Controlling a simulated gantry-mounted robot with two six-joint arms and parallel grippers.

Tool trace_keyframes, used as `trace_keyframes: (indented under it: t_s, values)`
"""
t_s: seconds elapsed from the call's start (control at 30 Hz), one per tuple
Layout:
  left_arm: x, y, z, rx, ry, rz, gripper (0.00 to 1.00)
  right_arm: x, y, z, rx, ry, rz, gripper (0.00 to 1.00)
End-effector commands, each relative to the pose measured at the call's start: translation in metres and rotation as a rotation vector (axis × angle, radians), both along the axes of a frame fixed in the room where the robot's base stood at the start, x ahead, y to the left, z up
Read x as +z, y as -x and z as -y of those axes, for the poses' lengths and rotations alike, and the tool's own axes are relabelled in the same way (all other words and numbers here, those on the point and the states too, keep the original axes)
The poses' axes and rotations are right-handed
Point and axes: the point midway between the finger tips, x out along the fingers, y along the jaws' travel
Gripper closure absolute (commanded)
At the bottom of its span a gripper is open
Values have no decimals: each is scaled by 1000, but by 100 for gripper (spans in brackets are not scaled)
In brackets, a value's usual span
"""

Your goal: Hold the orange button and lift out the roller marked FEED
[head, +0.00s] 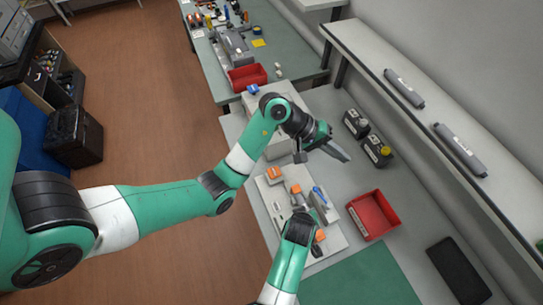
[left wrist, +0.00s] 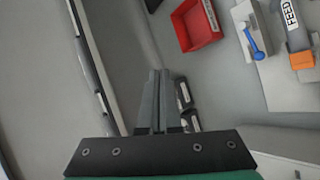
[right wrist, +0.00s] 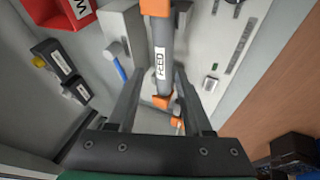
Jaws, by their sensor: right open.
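The grey roller with a white FEED label (right wrist: 160,68) lies in a light fixture plate, between two orange blocks (right wrist: 163,102) (right wrist: 157,7); its label also shows in the left wrist view (left wrist: 290,13). Another small orange part (head: 274,172) sits at the plate's far end. I cannot tell which orange piece is the button. My right gripper (right wrist: 157,85) is open, its fingers on either side of the roller in the picture; contact is not clear. My left gripper (head: 343,155) is shut and empty above the bench, beyond the fixture.
A blue-handled lever (left wrist: 257,42) stands beside the roller. Two grey rollers (head: 460,150) lie on the shelf. A green mat (head: 365,280) is clear in front.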

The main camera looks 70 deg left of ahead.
Motion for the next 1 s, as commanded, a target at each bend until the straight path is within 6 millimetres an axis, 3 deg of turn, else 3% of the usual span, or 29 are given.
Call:
trace_keyframes:
  t_s: [0.1, 0.3, 0.4, 0.5, 0.77, 1.0]
  values:
    - [-60, 34, -48, 78, -72, -191, 100, 0, 0, 0, 0, 0, 0, 50]
    - [-139, 107, -119, 267, -93, -473, 100, 0, 0, 0, 0, 0, 0, 50]
    - [-163, 139, -142, 348, -47, -539, 100, 0, 0, 0, 0, 0, 0, 50]
    - [-172, 159, -158, 407, -17, -557, 100, 0, 0, 0, 0, 0, 0, 50]
    - [-175, 166, -168, 439, -5, -558, 100, 0, 0, 0, 0, 0, 0, 50]
    - [-209, 152, -158, 436, -4, -559, 100, 0, 0, 0, 0, 0, 0, 50]
